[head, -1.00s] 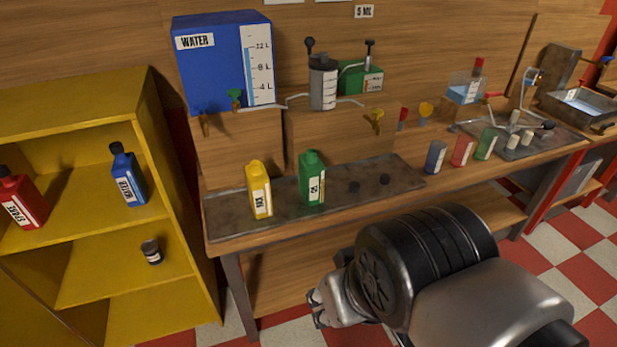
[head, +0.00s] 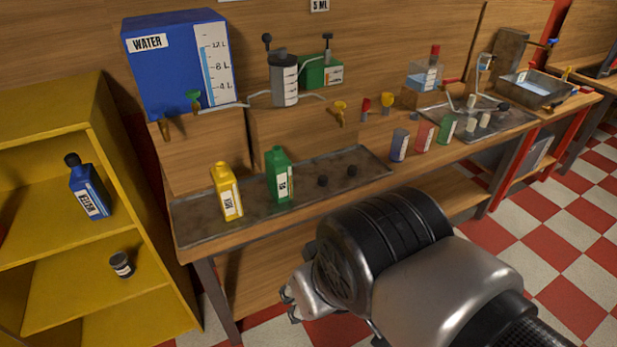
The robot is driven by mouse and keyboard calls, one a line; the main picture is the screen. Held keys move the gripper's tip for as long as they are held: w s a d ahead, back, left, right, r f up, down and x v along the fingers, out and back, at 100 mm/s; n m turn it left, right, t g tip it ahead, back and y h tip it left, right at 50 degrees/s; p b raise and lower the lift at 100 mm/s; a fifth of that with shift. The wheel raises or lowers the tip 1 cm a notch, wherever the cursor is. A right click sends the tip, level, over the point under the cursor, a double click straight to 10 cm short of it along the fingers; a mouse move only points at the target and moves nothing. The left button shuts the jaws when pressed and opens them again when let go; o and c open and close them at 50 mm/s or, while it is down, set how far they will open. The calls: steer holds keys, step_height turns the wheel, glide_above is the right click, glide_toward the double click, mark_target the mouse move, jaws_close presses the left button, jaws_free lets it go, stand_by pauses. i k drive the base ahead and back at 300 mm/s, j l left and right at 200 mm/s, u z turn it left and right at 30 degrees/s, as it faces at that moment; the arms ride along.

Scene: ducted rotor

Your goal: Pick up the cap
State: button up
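I cannot tell which one the task means. The yellow bottle (head: 226,192) stands left of the green one. My gripper (head: 288,304) is low in front of the bench, below and apart from the caps. Its fingers are small and partly hidden by my wrist, so its opening is unclear. No object shows in it.
A blue water tank (head: 170,75) and a grey dispenser (head: 284,82) stand behind the tray. Several coloured cups, including a blue one (head: 399,145), stand to its right.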

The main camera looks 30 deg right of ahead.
mark_target(323, 180)
steer(key=i+l+z, duration=0.2)
steer(key=i, duration=0.25)
steer(key=i+l+z, duration=0.2)
steer(key=i, duration=0.25)
steer(key=i+l+z, duration=0.2)
steer(key=i, duration=0.3)
